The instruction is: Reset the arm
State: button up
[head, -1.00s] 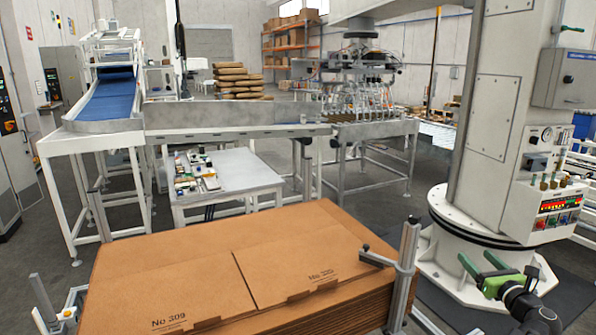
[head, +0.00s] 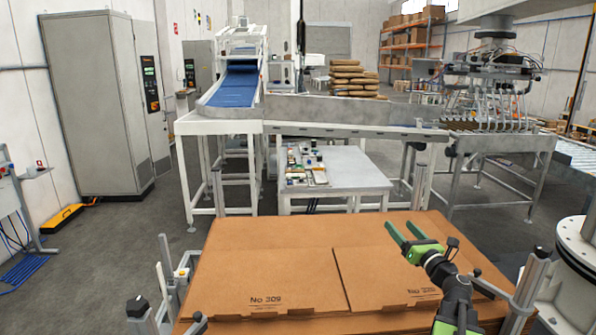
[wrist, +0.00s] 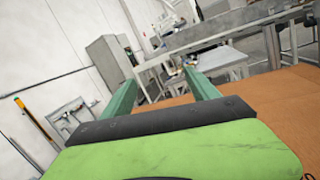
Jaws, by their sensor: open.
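My gripper (head: 401,236) is in the head view at the lower right, with two green fingers spread apart and nothing between them. It appears over the right part of the stacked brown cardboard sheets (head: 275,265); the height above them is hard to judge. In the wrist view my gripper (wrist: 163,92) has its two green fingers wide apart and empty, with the cardboard (wrist: 285,95) to the right.
A metal post (head: 527,290) stands at the stack's right front corner. A table (head: 345,170) with small parts and a conveyor (head: 340,112) stand behind the stack. A grey cabinet (head: 100,105) is at the left. Open floor (head: 120,245) lies left of the stack.

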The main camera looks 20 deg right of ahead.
jog(key=w+a+f+m+g+h, duration=0.1)
jog(key=w+a+m, duration=0.35)
jog(key=a, duration=0.35)
jog(key=w+a+f+m+h, duration=0.1)
jog(key=w+a+m, duration=0.35)
jog(key=a, duration=0.25)
jog(key=w+a+f+m+g+h, duration=0.1)
jog(key=w+a+m+h, duration=0.1)
jog(key=w+a+m, duration=0.45)
jog(key=s+a+f+m+g+y, duration=0.1)
jog(key=s+a+f+m+g, duration=0.25)
jog(key=a+f, duration=0.4)
jog(key=s+a+f+m+g, duration=0.3)
jog(key=a+f+m+g, duration=0.25)
jog(key=f, duration=0.25)
jog(key=s+a+f+m+g+y, duration=0.1)
jog(key=s+a+f+m+g, duration=0.2)
jog(key=s, duration=0.6)
jog(key=s+a+f+m+g+y, duration=0.2)
jog(key=s+f+m+g, duration=0.4)
jog(key=s, duration=0.3)
jog(key=shift+s+a, duration=0.2)
jog(key=shift+a, duration=0.4)
jog(key=shift+f, duration=0.1)
